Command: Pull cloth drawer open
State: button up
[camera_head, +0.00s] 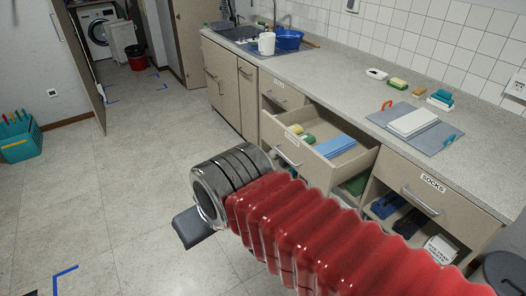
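A beige drawer (314,160) under the counter stands pulled out, with folded blue cloth (335,145) and yellow and green sponges (303,138) inside. Its front has a metal bar handle (287,157) and a small white label, too small to read. My red ribbed arm reaches in from the lower right, below and in front of the drawer. At its end a dark grey part of my gripper (192,228) shows beyond the clear ringed wrist. The fingertips are hidden, and the gripper appears apart from the handle.
A drawer labelled SOCKS (410,190) is closed at the right, above an open shelf with dark items.

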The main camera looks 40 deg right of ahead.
aim_at(322, 173)
jog(key=z, duration=0.2)
jog(key=i, duration=1.2)
jog(key=z, duration=0.7)
